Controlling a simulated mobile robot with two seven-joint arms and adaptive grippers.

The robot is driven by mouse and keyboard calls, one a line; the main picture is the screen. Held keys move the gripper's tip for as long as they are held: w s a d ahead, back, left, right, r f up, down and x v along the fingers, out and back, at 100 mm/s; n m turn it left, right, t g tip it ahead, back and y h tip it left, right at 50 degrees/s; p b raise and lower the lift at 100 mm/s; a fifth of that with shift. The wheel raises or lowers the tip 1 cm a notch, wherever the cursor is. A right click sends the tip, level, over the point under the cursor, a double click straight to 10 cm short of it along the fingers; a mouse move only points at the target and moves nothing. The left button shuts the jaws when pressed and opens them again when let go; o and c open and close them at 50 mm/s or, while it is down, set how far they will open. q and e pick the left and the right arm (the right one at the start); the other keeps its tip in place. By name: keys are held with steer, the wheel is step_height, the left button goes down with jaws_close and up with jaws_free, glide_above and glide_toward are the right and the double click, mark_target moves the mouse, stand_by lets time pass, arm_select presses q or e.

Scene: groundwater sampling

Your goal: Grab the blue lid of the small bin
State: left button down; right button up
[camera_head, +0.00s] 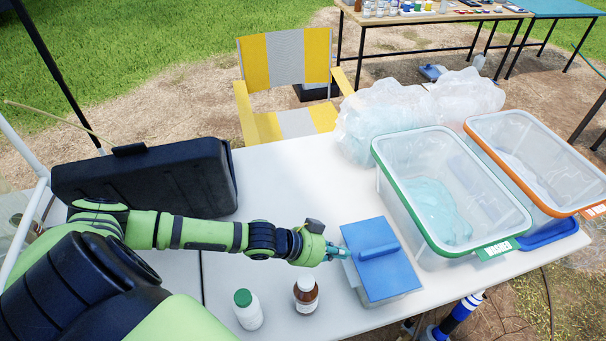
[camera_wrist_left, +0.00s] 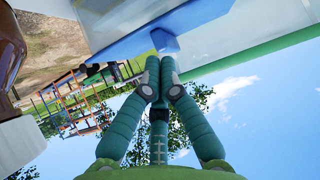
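The blue lid (camera_head: 388,278) lies on the small bin (camera_head: 352,278), a pale box near the table's front edge. A raised blue handle (camera_head: 378,251) runs across its top. My left gripper (camera_head: 342,253) is at the left side of the lid, short of the handle. In the left wrist view my left gripper (camera_wrist_left: 160,78) has its teal fingertips close together with nothing visible between them. The blue handle (camera_wrist_left: 165,40) shows just beyond the tips. Whether the tips touch the lid is unclear. My right gripper is not in view.
A brown bottle (camera_head: 306,295) and a green-capped white bottle (camera_head: 248,310) stand left of the bin. A green-rimmed bin (camera_head: 405,205) and an orange-rimmed bin (camera_head: 480,130) are to the right. A black case (camera_head: 145,180) and plastic bags (camera_head: 385,115) stand behind. The table's middle is clear.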

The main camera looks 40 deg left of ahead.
arm_select(q)
steer(key=s+a, duration=0.7)
steer(key=s, duration=0.1)
steer(key=shift+s+a, duration=0.2)
steer(key=shift+s, duration=0.2)
steer(key=c, duration=1)
jaws_free()
steer(key=shift+s+a+r, duration=0.1)
steer(key=shift+s+a, duration=0.05)
steer(key=shift+o, duration=0.2)
steer(key=shift+b, duration=0.3)
